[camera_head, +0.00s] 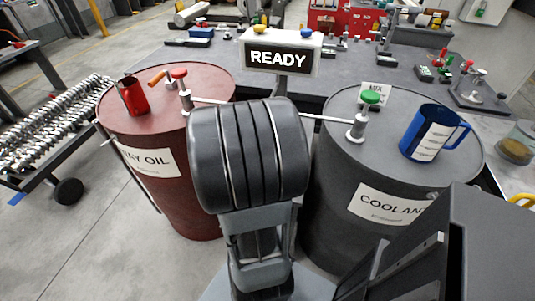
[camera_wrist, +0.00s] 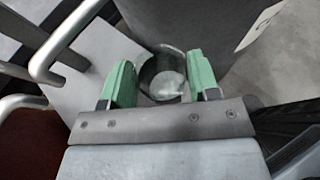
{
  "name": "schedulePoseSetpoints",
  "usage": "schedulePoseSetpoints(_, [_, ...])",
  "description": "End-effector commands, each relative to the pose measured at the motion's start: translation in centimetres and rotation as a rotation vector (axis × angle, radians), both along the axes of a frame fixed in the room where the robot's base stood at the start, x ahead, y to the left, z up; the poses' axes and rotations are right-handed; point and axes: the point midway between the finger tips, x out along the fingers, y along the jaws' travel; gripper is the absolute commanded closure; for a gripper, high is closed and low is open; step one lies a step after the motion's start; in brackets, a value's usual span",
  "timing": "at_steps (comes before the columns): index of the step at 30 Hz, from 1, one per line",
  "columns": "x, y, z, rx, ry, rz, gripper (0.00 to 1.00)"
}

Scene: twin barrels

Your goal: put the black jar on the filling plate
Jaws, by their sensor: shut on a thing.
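My gripper (camera_wrist: 162,72) has green fingers and is shut on a round, open-topped jar (camera_wrist: 161,88) in the wrist view. The jar has a dark grey rim and looks pale inside; its full colour and base cannot be made out. A pale grey flat surface (camera_wrist: 95,72) lies behind and left of the jar and may be the filling plate; I cannot tell whether the jar touches it. In the head view my arm hides the gripper and jar, and a pale surface (camera_head: 314,287) shows low beside the arm.
A red oil barrel (camera_head: 207,205) with a red can (camera_head: 133,97) stands left; a dark coolant barrel (camera_head: 330,215) with a blue jug (camera_head: 428,133) stands right. Metal pipes (camera_wrist: 43,65) curve close at left in the wrist view. A sign (camera_head: 280,58) reads READY.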

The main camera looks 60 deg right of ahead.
Motion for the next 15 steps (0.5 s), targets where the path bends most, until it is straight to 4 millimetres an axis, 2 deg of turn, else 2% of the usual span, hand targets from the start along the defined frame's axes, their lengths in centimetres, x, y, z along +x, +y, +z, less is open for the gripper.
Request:
schedulePoseSetpoints(3, [2.9,-1.3,-1.7,0.003,0.004,0.004,0.70])
schedulePoseSetpoints(8, [6.6,-2.9,-3.4,0.002,0.002,0.004,0.70])
schedulePoseSetpoints(10, [7.5,-3.3,-5.0,0.003,0.004,0.004,0.70])
schedulePoseSetpoints(15, [9.2,-4.1,-7.2,0.001,0.002,0.003,0.70])
